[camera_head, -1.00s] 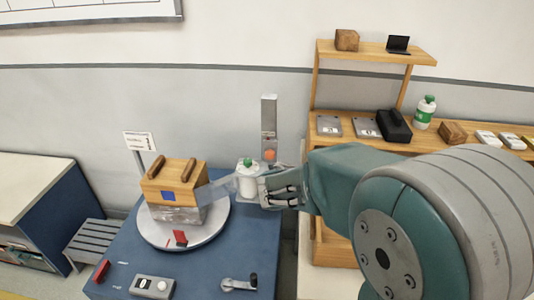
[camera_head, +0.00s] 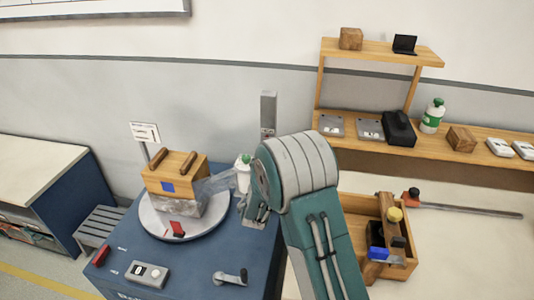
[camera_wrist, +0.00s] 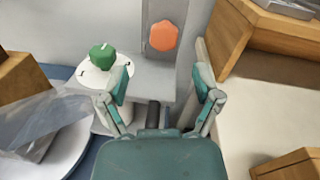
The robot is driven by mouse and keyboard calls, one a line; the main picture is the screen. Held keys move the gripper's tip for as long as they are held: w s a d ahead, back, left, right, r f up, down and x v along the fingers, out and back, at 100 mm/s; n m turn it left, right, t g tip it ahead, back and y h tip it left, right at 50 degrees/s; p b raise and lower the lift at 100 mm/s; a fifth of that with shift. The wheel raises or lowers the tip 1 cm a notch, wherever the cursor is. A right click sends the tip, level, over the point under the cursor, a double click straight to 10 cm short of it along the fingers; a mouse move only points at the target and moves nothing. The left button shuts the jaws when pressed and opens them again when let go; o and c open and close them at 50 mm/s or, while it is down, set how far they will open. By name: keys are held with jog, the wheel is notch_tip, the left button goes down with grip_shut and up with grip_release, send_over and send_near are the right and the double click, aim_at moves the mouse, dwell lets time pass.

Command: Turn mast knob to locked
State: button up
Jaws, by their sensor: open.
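The grey mast (camera_head: 268,108) stands at the back of the blue bench, and its lower part is hidden behind my arm. In the wrist view, the orange knob (camera_wrist: 164,36) sits on the grey mast face (camera_wrist: 152,12), above and ahead of my fingers. The knob is hidden in the head view. My gripper (camera_wrist: 162,84) is open and empty, its two fingers spread to either side below the knob and apart from it.
A round turntable (camera_head: 157,222) holds a wooden box with handles (camera_head: 174,178) and a clear sheet. A crank (camera_head: 231,277) and a switch box (camera_head: 147,274) are at the bench front. A wooden shelf (camera_head: 370,147) and a tool crate (camera_head: 404,268) are at right.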

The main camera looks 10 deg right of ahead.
jog(key=x, duration=0.6)
jog(key=shift+d, duration=0.3)
jog(key=shift+w+d, duration=0.1)
jog(key=shift+w, duration=0.55)
grip_shut()
